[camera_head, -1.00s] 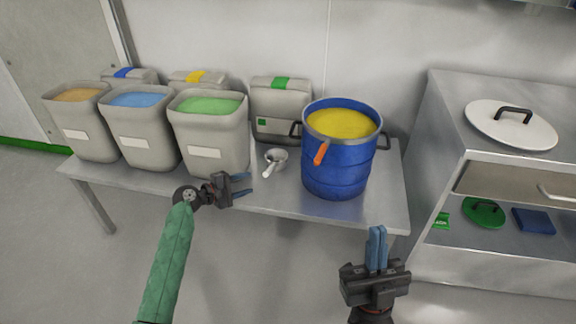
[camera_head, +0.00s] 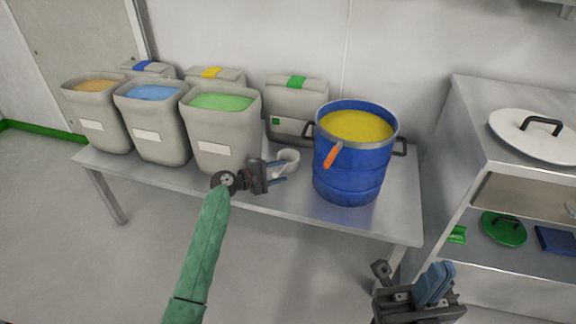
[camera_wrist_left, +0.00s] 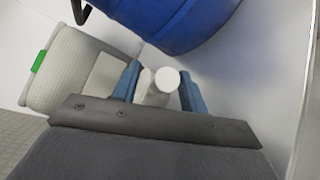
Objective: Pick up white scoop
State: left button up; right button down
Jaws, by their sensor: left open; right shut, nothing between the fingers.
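The white scoop (camera_head: 289,156) lies on the steel table between the green-powder bin and the blue drum, its bowl showing and its handle partly hidden by my gripper in the head view. My left gripper (camera_head: 284,172) is open, its blue fingers beside the scoop at the table's front. In the left wrist view, a rounded white end of the scoop (camera_wrist_left: 167,80) shows between the two open fingers (camera_wrist_left: 160,88); I cannot tell if either finger touches it. My right gripper (camera_head: 434,283) is shut and empty, in front of the table at the lower right.
The green-powder bin (camera_head: 222,150) stands close left. A grey container (camera_head: 296,110) stands behind. A steel cabinet (camera_head: 470,130) is at right.

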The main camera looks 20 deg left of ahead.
pick_arm(q)
jog(key=shift+x, duration=0.85)
grip_shut()
jog(key=shift+r, duration=0.1)
